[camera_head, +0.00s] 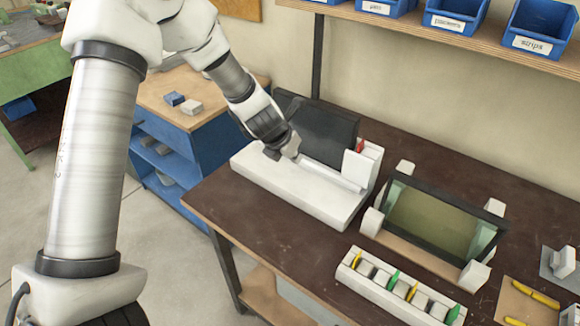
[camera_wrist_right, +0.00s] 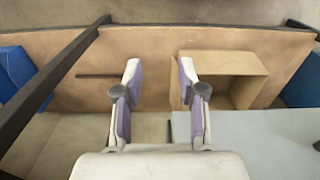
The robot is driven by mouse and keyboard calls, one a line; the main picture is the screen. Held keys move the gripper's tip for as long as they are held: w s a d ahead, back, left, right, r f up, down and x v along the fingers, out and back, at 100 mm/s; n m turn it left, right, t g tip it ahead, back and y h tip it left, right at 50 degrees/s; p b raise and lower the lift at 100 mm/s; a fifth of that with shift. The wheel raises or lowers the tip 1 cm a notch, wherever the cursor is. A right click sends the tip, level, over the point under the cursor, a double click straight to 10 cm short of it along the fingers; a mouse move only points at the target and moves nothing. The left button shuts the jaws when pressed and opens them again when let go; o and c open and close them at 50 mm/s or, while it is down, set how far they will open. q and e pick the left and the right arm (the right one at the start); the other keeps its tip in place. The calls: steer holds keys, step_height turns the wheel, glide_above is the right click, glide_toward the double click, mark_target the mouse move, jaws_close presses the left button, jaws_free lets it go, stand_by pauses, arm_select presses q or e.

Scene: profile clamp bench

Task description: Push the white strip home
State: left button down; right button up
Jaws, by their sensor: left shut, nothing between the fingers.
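The white strip (camera_head: 332,174) lies lengthwise along the top of a long white fixture (camera_head: 290,195) on the dark brown bench. Its right end reaches towards the raised white block (camera_head: 357,167) at the fixture's right end. My left gripper (camera_head: 285,152) is shut and empty, low over the fixture at the strip's left end; I cannot tell whether it touches the strip. The gripper hides part of that end. My right gripper (camera_wrist_right: 161,92) is open and empty in the right wrist view, away from the strip.
A dark panel (camera_head: 317,130) stands behind the fixture. A framed glass panel (camera_head: 433,220) between white corner blocks and a white rack (camera_head: 398,290) with coloured pieces stand to the right. In the right wrist view, an open cardboard box (camera_wrist_right: 245,85) lies below the right gripper.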

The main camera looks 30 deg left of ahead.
steer(key=shift+r+p, duration=1.85)
steer(key=shift+r, duration=0.4)
